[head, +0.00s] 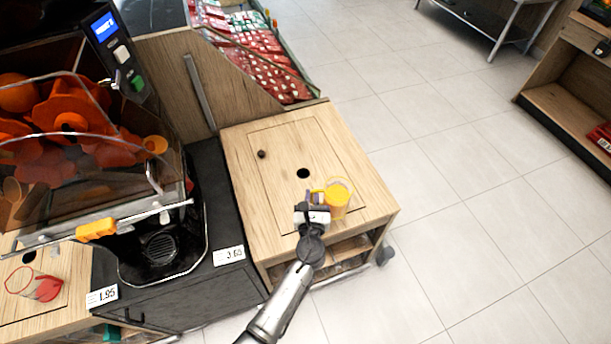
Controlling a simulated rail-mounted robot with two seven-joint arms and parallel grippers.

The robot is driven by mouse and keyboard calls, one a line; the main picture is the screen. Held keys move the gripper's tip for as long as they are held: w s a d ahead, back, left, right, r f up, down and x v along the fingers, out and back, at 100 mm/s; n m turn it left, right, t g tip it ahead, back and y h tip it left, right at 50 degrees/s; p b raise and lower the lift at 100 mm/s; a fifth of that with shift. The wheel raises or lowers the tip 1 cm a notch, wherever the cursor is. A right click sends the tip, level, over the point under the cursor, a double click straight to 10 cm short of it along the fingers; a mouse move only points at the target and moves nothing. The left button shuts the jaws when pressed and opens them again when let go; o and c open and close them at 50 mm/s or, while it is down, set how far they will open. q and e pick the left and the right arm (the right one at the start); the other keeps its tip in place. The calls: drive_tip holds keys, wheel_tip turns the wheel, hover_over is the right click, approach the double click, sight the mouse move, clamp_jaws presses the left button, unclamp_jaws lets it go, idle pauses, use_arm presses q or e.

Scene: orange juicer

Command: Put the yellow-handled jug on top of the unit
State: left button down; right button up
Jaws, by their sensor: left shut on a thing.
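The yellow-handled jug (339,201), a clear cup with yellow-orange colour, appears upright over the front right part of the wooden unit's top (280,180). My left gripper (315,198) comes up from the bottom of the head view and is shut on the jug's handle, on the jug's left side. I cannot tell whether the jug's base touches the top or is slightly above it. My right gripper is not in view.
The juicer (75,150) with oranges stands left of the unit. A red-handled jug (38,285) stands at lower left. A sloped display of red packets (255,50) is behind the unit. The unit's top has a dark hole (303,173); most of it is clear.

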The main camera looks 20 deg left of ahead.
use_arm(q)
drive_tip(key=w+a+f+b, duration=0.1)
drive_tip(key=a+f+b, duration=0.5)
drive_tip(key=a+f, duration=0.1)
drive_tip(key=w+a+f+b, duration=0.1)
drive_tip(key=a+f+b, duration=0.2)
drive_tip(key=shift+w+a+f+b, duration=0.35)
drive_tip(key=shift+a, duration=0.05)
drive_tip(key=shift+f, duration=0.15)
drive_tip(key=c, duration=1.2)
unclamp_jaws()
